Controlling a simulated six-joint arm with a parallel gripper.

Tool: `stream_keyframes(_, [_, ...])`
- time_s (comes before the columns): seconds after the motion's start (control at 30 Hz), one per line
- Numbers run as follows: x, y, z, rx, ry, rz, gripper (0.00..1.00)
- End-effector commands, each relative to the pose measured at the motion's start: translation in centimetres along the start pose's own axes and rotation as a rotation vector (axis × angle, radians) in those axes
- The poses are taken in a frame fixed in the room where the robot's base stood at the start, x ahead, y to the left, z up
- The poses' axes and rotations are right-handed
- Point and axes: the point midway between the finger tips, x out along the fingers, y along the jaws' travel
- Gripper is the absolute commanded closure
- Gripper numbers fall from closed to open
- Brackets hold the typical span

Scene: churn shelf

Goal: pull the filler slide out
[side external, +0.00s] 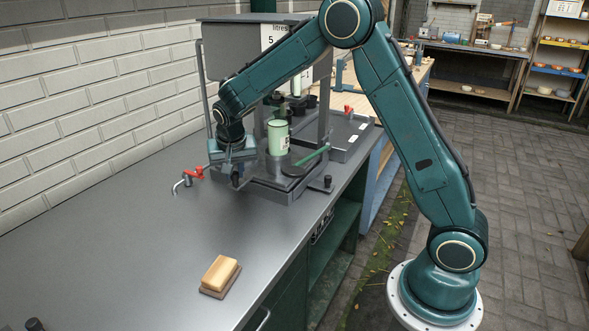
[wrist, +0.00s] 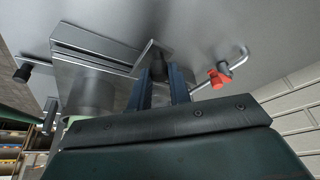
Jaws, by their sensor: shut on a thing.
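The filler slide (wrist: 147,57) is a flat grey plate at the front of the filler's base, with a dark grip at its end in the wrist view. My gripper (wrist: 163,82) has both fingers shut around that dark grip. In the side view my gripper (side external: 236,179) points down at the base's near left edge, and the wrist hides most of the grip. The filler (side external: 227,50) is a grey framed machine with a hopper marked in litres.
A tap with a red lever (side external: 193,173) sticks up close left of my gripper; it shows right of the fingers in the wrist view (wrist: 217,78). A green-handled tool (side external: 308,158) lies across the base's right side.

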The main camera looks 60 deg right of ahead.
Motion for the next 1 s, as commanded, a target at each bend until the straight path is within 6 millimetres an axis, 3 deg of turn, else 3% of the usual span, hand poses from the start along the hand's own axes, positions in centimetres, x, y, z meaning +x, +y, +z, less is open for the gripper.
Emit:
stream_keyframes(0.27, [-0.3,-0.8,0.7,-0.003,0.000,0.000,1.00])
stream_keyframes(1.0, [-2.5,-6.5,5.8,-0.005,0.003,-0.003,1.00])
